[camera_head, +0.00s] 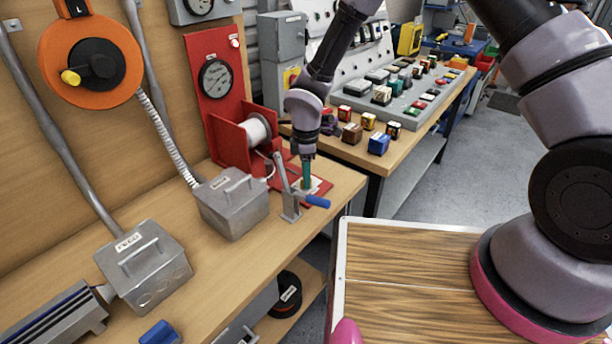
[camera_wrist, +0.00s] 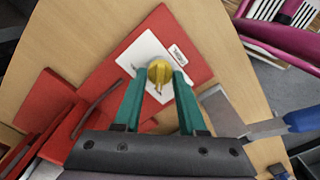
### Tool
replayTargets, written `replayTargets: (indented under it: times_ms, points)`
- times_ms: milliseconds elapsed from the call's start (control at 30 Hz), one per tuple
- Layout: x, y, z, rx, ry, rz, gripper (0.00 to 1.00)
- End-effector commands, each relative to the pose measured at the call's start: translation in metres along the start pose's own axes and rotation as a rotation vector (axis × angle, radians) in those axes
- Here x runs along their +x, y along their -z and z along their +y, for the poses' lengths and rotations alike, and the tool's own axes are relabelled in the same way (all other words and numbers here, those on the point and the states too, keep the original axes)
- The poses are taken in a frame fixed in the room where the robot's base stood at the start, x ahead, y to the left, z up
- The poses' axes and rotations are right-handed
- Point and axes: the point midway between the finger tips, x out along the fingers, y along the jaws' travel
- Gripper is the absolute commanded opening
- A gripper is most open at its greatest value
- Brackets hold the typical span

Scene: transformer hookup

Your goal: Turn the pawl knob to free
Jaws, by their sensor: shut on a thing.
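The pawl knob (camera_wrist: 160,72) is a small yellow round knob on a white plate (camera_wrist: 150,47) fixed to a red base. Its narrow pointer faces toward the bottom of the wrist view. My gripper (camera_wrist: 159,80) has teal fingers, one on each side of the knob, and is shut on it. In the head view my gripper (camera_head: 307,185) points down at the red base (camera_head: 322,188) near the bench's front corner; the knob is hidden there.
A lever with a blue handle (camera_head: 318,201) stands close beside my gripper. A red frame with a white reel (camera_head: 257,130) is just behind, with a grey box (camera_head: 232,203) to the left. A second bench (camera_head: 424,128) with coloured blocks stands beyond.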

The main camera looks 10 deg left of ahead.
Motion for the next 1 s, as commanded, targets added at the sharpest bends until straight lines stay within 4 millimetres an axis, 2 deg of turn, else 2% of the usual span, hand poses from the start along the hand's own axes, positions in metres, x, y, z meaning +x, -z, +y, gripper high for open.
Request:
replayTargets:
  times_ms: [533,567,600,633,1000]
  points:
    - [-0.0009,0.0004,0.0011,-0.027,-0.003,0.001,0.0]
    - [-0.0009,0.0004,0.0011,-0.026,-0.003,0.001,0.44]
    - [-0.0009,0.0004,0.0011,-0.026,-0.003,0.001,0.59]
    - [-0.0008,0.0004,0.0011,-0.026,-0.003,0.001,0.71]
    - [-0.0034,0.0002,0.0007,-0.025,-0.002,0.001,0.71]
